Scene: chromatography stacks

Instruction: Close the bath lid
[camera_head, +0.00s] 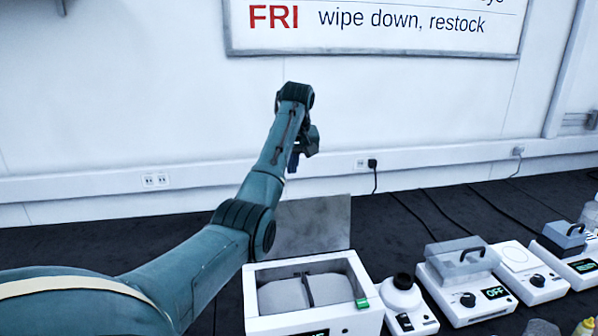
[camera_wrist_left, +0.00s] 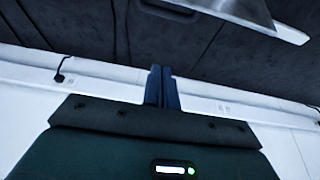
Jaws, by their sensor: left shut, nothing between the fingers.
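The bath looks to be the white box (camera_head: 350,318) at the bottom centre of the head view. Its top is open and shows a grey interior with a dark bar across it. A flat grey metal lid (camera_head: 318,222) stands raised at its back edge. My left gripper (camera_head: 293,163) is up behind and above the lid, with its blue fingers shut and empty, apart from the lid in the picture. In the left wrist view the fingers (camera_wrist_left: 162,87) are together, and a pale metal panel (camera_wrist_left: 240,10), perhaps the lid, shows at the top. My right gripper is out of view.
Right of the box stand a white device with a dark round top (camera_head: 403,283), a clear-lidded device (camera_head: 462,262), a flat-plate device (camera_head: 518,256) and a grey-lidded device (camera_head: 565,237). Cables cross the dark bench behind them. A white wall with sockets (camera_head: 155,181) stands behind.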

